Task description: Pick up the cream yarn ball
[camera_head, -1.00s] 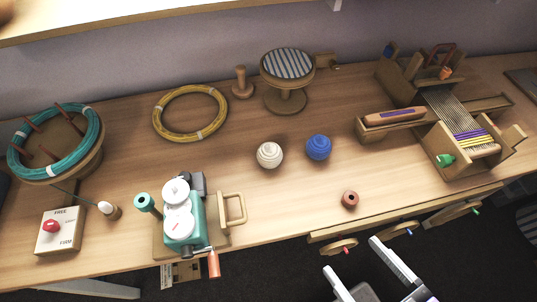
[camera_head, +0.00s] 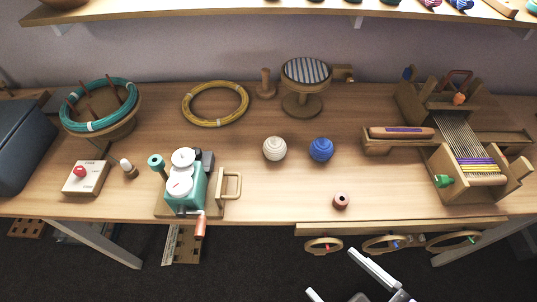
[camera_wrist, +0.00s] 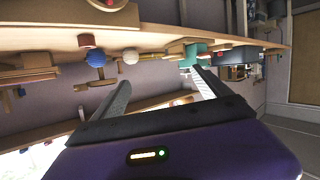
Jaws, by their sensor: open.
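The cream yarn ball (camera_head: 274,149) sits on the wooden table, just left of a blue yarn ball (camera_head: 321,149), with a small gap between them. It also shows in the wrist view (camera_wrist: 130,56), small and far off, beside the blue ball (camera_wrist: 96,58). My gripper (camera_head: 332,273) is at the bottom of the head view, in front of the table's front edge, well apart from the cream ball. Its two pale fingers are spread with nothing between them. In the wrist view the fingers (camera_wrist: 160,84) are also wide apart.
A teal winder (camera_head: 186,190) stands left of the balls, and a small loom (camera_head: 466,160) stands right. A reddish-brown spool (camera_head: 341,201) lies near the front edge. A yellow hoop (camera_head: 215,103) and a striped round stand (camera_head: 305,72) are behind. Wooden rings (camera_head: 324,245) hang below the edge.

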